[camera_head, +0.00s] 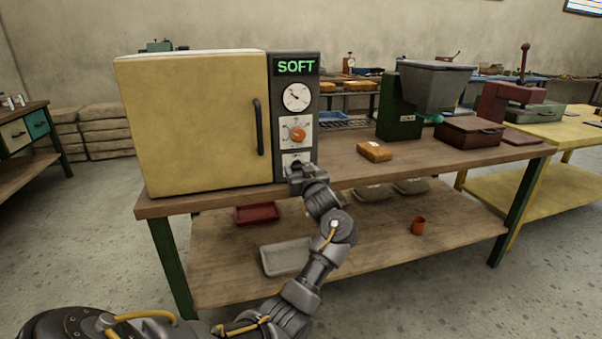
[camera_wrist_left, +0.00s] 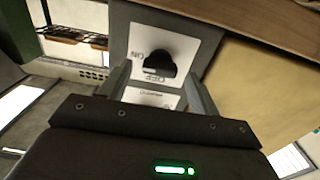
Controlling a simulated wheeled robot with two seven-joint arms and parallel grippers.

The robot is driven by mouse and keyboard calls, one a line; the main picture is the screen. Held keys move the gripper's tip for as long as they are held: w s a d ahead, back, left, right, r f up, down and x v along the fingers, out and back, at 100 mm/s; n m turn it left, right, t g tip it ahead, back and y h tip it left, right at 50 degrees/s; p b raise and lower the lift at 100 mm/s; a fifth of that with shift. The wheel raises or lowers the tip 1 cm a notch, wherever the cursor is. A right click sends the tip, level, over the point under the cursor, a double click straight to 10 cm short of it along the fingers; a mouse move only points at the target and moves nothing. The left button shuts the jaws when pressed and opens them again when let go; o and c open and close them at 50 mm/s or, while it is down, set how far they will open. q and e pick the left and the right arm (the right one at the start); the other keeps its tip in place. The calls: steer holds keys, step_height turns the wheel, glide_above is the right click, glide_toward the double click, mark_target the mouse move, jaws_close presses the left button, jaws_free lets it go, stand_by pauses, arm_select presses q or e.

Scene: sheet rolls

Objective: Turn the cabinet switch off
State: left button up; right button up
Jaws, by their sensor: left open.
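The cabinet (camera_head: 195,125) has a closed cream door and a grey control panel (camera_head: 270,130) on its right side. The panel carries a lit "SOFT" display (camera_head: 296,66), a dial gauge (camera_head: 297,96) and an orange knob (camera_head: 298,134). A white switch plate (camera_head: 290,159) sits lowest, partly hidden by my left gripper (camera_head: 301,174). In the left wrist view the black switch (camera_wrist_left: 158,58) stands on its white plate with ON and OFF lettering, upside down. My open left gripper (camera_wrist_left: 160,76) points at it, fingers either side; contact cannot be told. My right gripper is out of view.
The cabinet stands on a wooden workbench (camera_head: 440,160). An orange-brown block (camera_head: 374,151), a green and grey hopper machine (camera_head: 402,105) and a brown box (camera_head: 468,132) stand to the right. The lower shelf holds a red tray (camera_head: 257,214), a grey tray (camera_head: 286,257) and an orange cup (camera_head: 418,226).

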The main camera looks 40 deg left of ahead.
arm_select(q)
steer(key=shift+w+a, duration=0.15)
steer(key=shift+a, duration=0.1)
steer(key=c, duration=1)
